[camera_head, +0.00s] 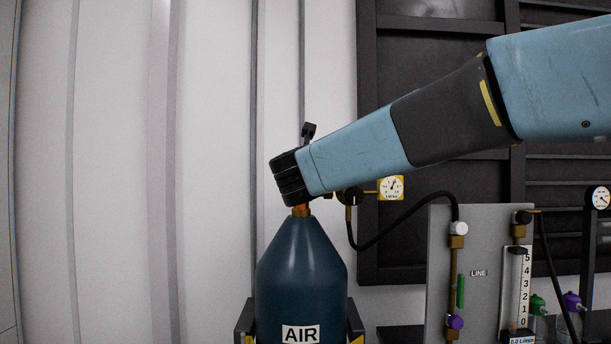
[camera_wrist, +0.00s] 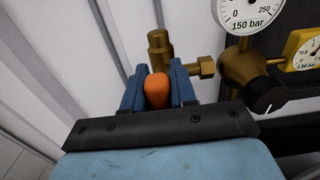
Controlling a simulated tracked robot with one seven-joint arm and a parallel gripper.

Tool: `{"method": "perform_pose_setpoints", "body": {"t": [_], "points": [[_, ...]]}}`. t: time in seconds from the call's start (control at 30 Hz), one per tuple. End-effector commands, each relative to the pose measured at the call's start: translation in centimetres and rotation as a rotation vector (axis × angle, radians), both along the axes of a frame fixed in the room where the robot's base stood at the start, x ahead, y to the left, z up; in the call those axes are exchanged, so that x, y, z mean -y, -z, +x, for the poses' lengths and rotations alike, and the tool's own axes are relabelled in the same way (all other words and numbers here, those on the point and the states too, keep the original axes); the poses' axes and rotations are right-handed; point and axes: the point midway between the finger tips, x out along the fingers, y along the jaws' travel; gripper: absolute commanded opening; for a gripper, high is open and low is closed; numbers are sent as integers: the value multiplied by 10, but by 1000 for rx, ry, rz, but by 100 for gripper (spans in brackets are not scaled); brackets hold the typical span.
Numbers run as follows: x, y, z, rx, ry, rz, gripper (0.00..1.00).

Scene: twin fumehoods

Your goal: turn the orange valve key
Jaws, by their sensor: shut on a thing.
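The orange valve key (camera_wrist: 157,91) shows in the wrist view between the two blue fingers of my gripper (camera_wrist: 158,88), which is shut on it. In the head view my gripper (camera_head: 300,202) is at the top of the dark blue cylinder (camera_head: 301,262) labelled AIR. Only a small orange part of the key (camera_head: 301,210) shows there, below my wrist; the rest is hidden. A brass valve body (camera_wrist: 160,50) stands just behind the key in the wrist view.
A brass regulator (camera_wrist: 240,68) with a white 150 bar gauge (camera_wrist: 247,12) and a yellow gauge (camera_head: 391,188) is right of the key. A black hose (camera_head: 385,238) runs to a grey panel (camera_head: 439,270) with a flowmeter (camera_head: 521,290). A pale wall is at left.

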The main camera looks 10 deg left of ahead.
Motion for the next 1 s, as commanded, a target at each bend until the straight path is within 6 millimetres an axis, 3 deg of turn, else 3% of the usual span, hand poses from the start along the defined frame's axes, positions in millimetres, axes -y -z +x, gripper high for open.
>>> {"method": "perform_pose_setpoints", "body": {"t": [0.17, 0.2, 0.23, 0.33, 0.57, 1.0], "points": [[1, 0, 0, 0, 1, 0, 0], [1, 0, 0, 0, 1, 0, 0], [16, 0, 0, 0, 3, 1, 0], [8, 1, 2, -1, 6, 2, 0], [8, 0, 4, -13, 11, 57, 0], [18, 2, 7, -91, 11, 392, 0]]}}
